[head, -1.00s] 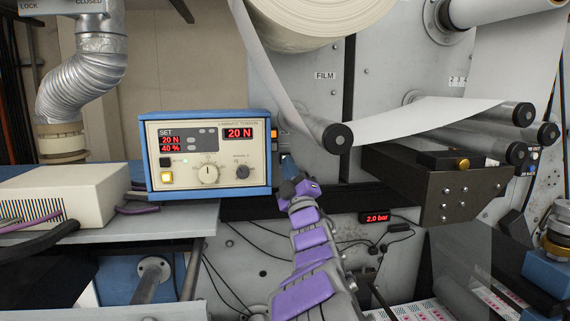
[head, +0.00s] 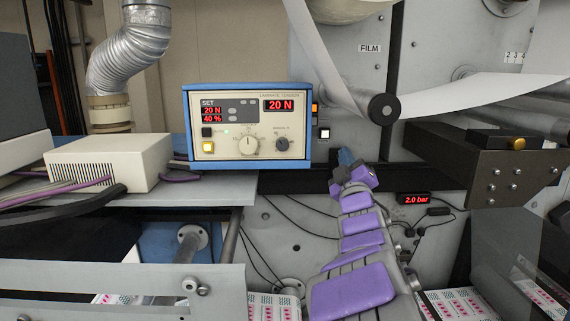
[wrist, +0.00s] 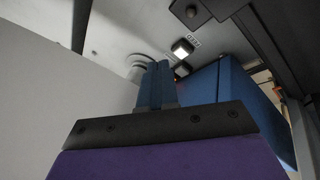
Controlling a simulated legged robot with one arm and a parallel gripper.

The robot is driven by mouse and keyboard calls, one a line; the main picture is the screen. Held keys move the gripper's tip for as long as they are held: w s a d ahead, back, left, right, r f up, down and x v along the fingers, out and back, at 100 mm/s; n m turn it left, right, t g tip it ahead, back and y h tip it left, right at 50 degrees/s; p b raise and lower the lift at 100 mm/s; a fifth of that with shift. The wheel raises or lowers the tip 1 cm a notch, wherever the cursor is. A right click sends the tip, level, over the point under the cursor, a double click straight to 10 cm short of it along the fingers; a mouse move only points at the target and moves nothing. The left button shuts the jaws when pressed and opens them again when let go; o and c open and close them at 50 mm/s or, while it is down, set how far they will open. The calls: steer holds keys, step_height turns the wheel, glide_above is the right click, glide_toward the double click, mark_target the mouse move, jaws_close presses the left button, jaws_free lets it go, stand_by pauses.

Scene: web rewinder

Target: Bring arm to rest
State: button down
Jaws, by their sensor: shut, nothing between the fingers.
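My arm, grey with purple panels, rises from the bottom of the head view. My gripper (head: 346,156) is at its far end, low and to the right of the blue-framed tension controller (head: 247,125). In the wrist view my gripper (wrist: 157,80) shows two blue fingers pressed together with nothing between them. The controller's blue side (wrist: 235,110) is to the right of the fingers there. A lit white button (head: 324,133) is on the machine panel above the gripper; it also shows in the wrist view (wrist: 182,48). The gripper appears apart from both.
A dark bracket box (head: 480,165) juts out at the right, below the film web (head: 470,95) and a roller (head: 383,107). A beige box (head: 110,162) with cables sits on the left shelf. A pressure display (head: 412,199) hangs right of my arm.

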steer(key=s+d+f+m+g+h, duration=0.15)
steer(key=s+f+m+g, duration=0.25)
steer(key=s+f+g, duration=0.45)
steer(key=s+d+f+m+g+h, duration=0.1)
steer(key=s+d+f+m+g, duration=0.3)
steer(key=s+f, duration=0.7)
steer(key=s+a+f+g+y, duration=0.1)
steer(key=s+a+f+g, duration=0.2)
steer(key=s, duration=0.7)
steer(key=s+a+f+g+y, duration=0.1)
steer(key=s+a+f+g, duration=0.2)
steer(key=s, duration=0.7)
steer(key=s+a+f+m+g+y, duration=0.1)
steer(key=s+a+f+g, duration=0.2)
steer(key=s+f+g, duration=0.3)
steer(key=s+f, duration=0.1)
steer(key=s, duration=0.4)
steer(key=shift+f, duration=0.1)
